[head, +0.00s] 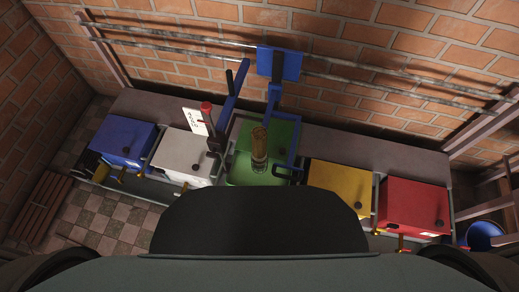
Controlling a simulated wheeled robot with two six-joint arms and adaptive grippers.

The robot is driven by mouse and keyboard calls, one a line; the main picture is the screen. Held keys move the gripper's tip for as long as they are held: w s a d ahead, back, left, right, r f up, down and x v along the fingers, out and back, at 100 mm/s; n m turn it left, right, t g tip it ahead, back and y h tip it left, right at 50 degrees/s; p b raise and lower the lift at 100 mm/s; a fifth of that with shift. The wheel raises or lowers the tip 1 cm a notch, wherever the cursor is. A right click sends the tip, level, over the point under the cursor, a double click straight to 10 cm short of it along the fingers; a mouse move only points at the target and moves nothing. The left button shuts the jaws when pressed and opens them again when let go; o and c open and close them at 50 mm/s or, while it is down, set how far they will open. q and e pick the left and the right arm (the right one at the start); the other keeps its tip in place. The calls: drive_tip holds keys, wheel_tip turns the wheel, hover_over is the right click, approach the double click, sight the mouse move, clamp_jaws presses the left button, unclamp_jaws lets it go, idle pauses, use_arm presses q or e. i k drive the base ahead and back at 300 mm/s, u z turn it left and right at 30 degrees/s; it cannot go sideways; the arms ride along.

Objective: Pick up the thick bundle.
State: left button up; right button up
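A thick brown bundle-like thing (259,144) stands upright at the green machine (246,172) in the middle of the row. Its top end faces up toward me, and it looks like tightly packed sticks. Its lower end meets a rounded dark spot on the green machine; I cannot tell how deep it sits. Neither of my grippers shows in the head view. No gripper is seen touching the bundle.
A blue box (122,140), a white box (181,152), a yellow box (338,188) and a red box (414,205) flank the green machine. A blue frame (279,64) rises close behind the bundle. A red-topped lever (207,112) stands left. A brick wall is behind.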

sight(258, 134)
drive_tip(key=z, duration=0.5)
drive_tip(key=k, duration=1.15)
drive_tip(key=u, duration=0.1)
drive_tip(key=i, duration=0.3)
drive_tip(key=u, duration=0.75)
drive_tip(key=i, duration=1)
drive_tip(key=u, duration=0.05)
